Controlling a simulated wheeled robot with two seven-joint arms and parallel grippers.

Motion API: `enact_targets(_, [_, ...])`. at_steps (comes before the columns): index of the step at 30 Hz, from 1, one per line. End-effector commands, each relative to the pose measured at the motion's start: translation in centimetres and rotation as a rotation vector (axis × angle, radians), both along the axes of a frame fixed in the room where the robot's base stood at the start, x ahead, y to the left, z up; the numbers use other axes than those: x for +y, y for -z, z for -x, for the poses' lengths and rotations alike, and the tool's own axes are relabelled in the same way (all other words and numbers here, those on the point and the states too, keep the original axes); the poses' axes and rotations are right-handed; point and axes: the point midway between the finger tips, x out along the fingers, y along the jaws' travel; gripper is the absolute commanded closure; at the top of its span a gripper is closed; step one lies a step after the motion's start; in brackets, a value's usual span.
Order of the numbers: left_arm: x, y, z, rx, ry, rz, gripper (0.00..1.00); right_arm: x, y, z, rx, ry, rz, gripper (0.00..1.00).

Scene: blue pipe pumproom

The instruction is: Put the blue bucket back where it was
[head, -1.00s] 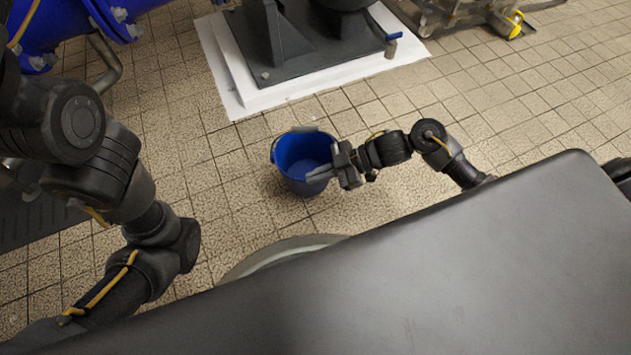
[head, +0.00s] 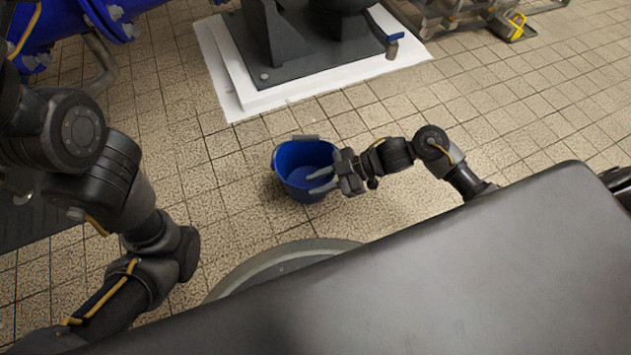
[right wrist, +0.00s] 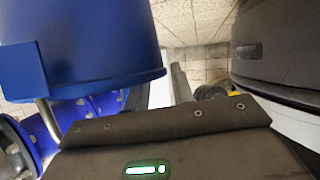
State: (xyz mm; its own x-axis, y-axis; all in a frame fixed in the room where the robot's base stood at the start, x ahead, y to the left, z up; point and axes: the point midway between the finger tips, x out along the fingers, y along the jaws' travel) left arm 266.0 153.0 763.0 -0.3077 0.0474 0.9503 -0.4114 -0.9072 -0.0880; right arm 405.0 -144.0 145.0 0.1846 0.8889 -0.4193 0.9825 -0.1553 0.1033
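The blue bucket (head: 292,182) stands upright, seemingly on the tiled floor, in the middle of the head view. Its grey handle grip lies at the far rim. My right gripper (head: 322,181) comes in from the right, with its two fingers apart over the bucket's right side. I cannot tell whether a finger touches the rim. In the right wrist view the bucket (right wrist: 85,45) fills the upper left, and a grey finger shows just beside it. My left arm is at the left of the head view; its gripper does not show.
A dark pump base (head: 300,62) stands on a white plinth (head: 345,75) behind the bucket. Blue pipework (head: 62,28) is at the upper left. A metal frame with a yellow part (head: 515,25) is at the upper right. Tiled floor to the right is clear.

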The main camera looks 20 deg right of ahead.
Motion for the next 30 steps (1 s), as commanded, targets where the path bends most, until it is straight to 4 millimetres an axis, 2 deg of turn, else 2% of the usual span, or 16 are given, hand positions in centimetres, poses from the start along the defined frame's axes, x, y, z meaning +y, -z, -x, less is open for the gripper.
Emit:
enact_targets(9, [-0.3,-3.8,0.1,-0.002,-0.001,-0.012,0.67,-5.3,-3.0,1.1,0.004,0.002,0.005,0.76])
enact_targets(16, [-0.5,-5.5,0.1,-0.002,-0.002,-0.022,0.67,-8.9,-4.5,1.8,0.002,0.001,0.004,0.76])
enact_targets(21, [-0.6,-5.9,0.1,-0.003,-0.001,-0.026,0.67,-10.1,-4.9,2.1,0.0,0.0,0.002,0.76])
enact_targets(30, [-0.7,-5.9,0.1,-0.004,-0.002,-0.027,0.67,-10.3,-4.9,2.1,0.0,0.0,0.0,0.76])
